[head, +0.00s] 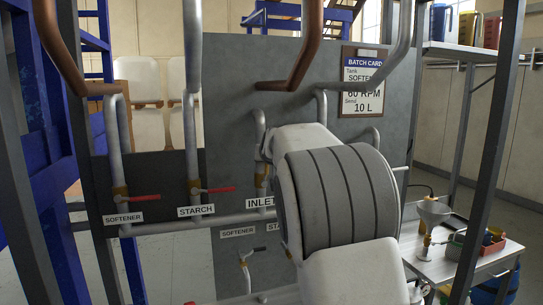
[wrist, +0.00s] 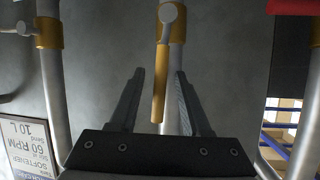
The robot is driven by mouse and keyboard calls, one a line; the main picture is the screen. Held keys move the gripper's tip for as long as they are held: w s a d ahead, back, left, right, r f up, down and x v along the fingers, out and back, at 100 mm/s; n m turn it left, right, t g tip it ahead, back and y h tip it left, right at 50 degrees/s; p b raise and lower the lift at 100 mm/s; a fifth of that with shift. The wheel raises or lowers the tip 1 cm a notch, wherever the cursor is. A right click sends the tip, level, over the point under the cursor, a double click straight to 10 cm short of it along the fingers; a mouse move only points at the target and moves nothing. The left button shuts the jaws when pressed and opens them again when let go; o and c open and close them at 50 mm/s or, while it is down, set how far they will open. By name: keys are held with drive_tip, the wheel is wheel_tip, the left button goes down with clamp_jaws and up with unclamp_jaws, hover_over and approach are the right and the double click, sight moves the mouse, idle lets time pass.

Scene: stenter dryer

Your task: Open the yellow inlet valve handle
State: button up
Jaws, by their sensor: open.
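The yellow inlet valve handle (wrist: 159,95) shows in the wrist view as a narrow lever. It extends from a grey round hub (wrist: 169,13) and runs nearly alongside a grey vertical pipe. My gripper (wrist: 159,78) is open, one finger on each side of the lever in the picture. A gap shows on both sides, and I see no contact; the depth between fingers and lever is hard to judge. In the head view my arm hides the gripper and the handle. The INLET label (head: 260,202) is partly covered by my arm, with a brass valve body (head: 261,181) above it.
Red-handled SOFTENER (head: 145,198) and STARCH (head: 219,190) valves stand to the left on grey pipes. A batch card (head: 362,83) hangs on the grey panel (head: 235,60). Copper and grey pipes bend out above my arm. A cluttered side table (head: 480,262) stands at right.

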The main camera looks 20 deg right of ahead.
drive_tip(key=b+v, duration=0.3)
drive_tip(key=v, duration=1.3)
drive_tip(key=shift+d, duration=0.1)
drive_tip(key=s+a+f+n+g, duration=0.1)
drive_tip(key=s+a+f+g, duration=0.1)
drive_tip(key=s+f, duration=0.6)
drive_tip(key=s+a+f+n+g+y, duration=0.1)
drive_tip(key=s+a+f+g, duration=0.2)
drive_tip(key=s+f, duration=0.5)
drive_tip(key=s+a+f+g+y, duration=0.1)
drive_tip(key=s+f, duration=0.7)
drive_tip(key=s, duration=0.9)
drive_tip(key=shift+s+a+n+g, duration=0.15)
drive_tip(key=shift+a+n+g, duration=0.25)
drive_tip(key=shift+a+g, duration=0.5)
drive_tip(key=shift+s, duration=0.15)
